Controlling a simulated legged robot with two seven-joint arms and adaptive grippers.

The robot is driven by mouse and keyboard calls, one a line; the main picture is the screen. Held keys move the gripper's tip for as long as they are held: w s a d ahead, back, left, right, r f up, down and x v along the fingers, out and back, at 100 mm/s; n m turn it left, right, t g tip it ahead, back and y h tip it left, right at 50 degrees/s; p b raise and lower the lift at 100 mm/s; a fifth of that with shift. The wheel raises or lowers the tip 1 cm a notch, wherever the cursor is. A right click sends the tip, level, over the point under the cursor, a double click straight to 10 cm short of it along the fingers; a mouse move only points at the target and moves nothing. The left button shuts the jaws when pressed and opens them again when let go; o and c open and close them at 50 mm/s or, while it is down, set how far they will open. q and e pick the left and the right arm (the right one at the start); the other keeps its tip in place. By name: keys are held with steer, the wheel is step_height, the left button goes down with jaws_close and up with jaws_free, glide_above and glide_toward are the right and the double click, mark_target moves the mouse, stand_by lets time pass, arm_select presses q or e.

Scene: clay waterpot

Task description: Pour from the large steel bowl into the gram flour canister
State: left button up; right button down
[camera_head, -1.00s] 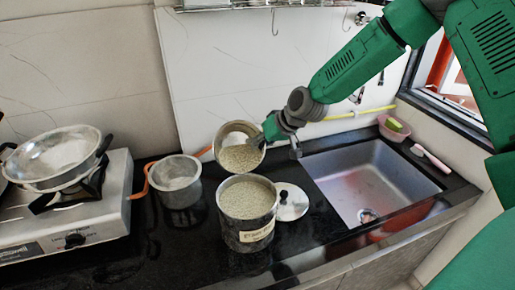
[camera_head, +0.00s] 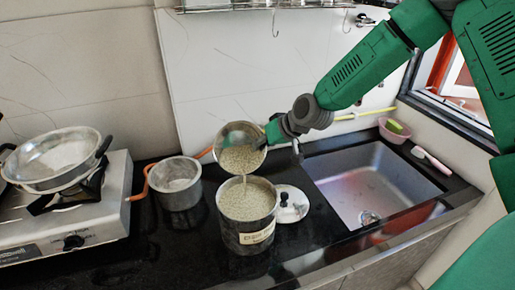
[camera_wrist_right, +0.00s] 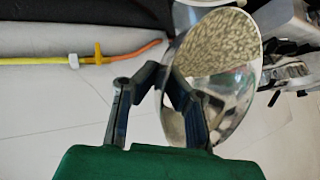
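The large steel bowl (camera_head: 232,138) is tilted over the back of the gram flour canister (camera_head: 246,233). Pale grainy contents show in the bowl, and a thin stream falls from its lip into the canister. The labelled canister stands upright on the black counter, its top open and filled high with similar grain. My right gripper (camera_head: 268,138) holds the bowl by its right rim. In the right wrist view the fingers (camera_wrist_right: 160,95) are at the bowl wall (camera_wrist_right: 215,105), with grain inside it. My left gripper is not in view.
A lid with a black knob (camera_head: 290,205) lies right of the canister. An empty-looking steel pot (camera_head: 175,184) stands to the left. The sink (camera_head: 370,185) opens at the right.

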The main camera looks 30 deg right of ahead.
steer(key=shift+a, duration=0.2)
stand_by(0.3)
steer(key=shift+t, duration=0.3)
steer(key=shift+s+r+t+b, duration=0.25)
steer(key=shift+r+t+b, duration=0.05)
steer(key=shift+b, duration=0.15)
steer(key=shift+s+a+r+n+t+b, duration=0.1)
steer(key=shift+n+t+b, duration=0.2)
steer(key=shift+b, duration=0.05)
steer(key=shift+s+r+t+b, duration=0.15)
steer(key=shift+s+t+b, duration=0.05)
steer(key=shift+t+b, duration=0.1)
steer(key=shift+r, duration=0.1)
stand_by(0.5)
